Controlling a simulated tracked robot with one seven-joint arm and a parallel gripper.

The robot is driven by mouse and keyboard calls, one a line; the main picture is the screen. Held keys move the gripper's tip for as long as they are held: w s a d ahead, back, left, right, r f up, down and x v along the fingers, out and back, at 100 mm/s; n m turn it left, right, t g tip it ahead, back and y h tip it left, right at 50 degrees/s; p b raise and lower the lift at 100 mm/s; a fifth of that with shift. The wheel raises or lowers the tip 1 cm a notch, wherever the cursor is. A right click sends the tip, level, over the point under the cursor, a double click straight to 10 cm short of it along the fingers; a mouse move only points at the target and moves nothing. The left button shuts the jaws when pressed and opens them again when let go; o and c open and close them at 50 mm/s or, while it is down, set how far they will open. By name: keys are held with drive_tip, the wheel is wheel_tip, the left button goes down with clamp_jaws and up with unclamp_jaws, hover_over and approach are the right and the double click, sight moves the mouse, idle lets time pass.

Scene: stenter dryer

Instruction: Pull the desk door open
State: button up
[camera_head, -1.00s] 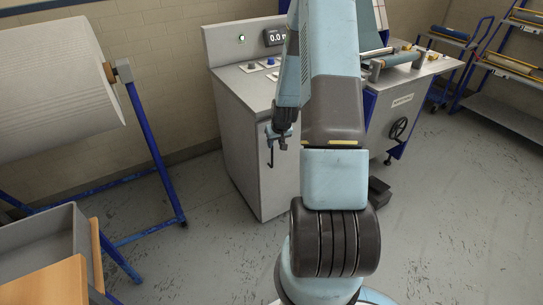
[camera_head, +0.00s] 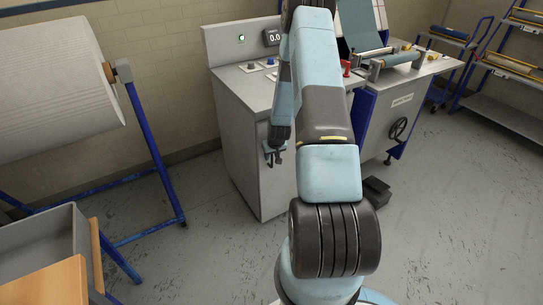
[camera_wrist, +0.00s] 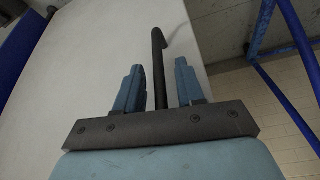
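The grey-white desk (camera_head: 237,78) stands ahead of me, with its pale door (camera_head: 262,190) on the front. The door looks shut, flush with the desk. In the wrist view the pale door panel (camera_wrist: 95,55) fills the left and middle. A dark bar handle (camera_wrist: 159,42) stands out from it and bends at its far end. My gripper (camera_wrist: 160,65) is open, with one blue finger on each side of the handle and gaps visible on both sides. In the head view my gripper (camera_head: 274,152) is small and dark against the door, so contact there is unclear.
A white fabric roll (camera_head: 55,80) on a blue frame (camera_head: 155,150) stands to the left. A grey bin (camera_head: 45,240) is at the lower left. A machine with a handwheel (camera_head: 397,128) adjoins the desk at right.

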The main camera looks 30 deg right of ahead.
clamp_jaws()
idle(0.4)
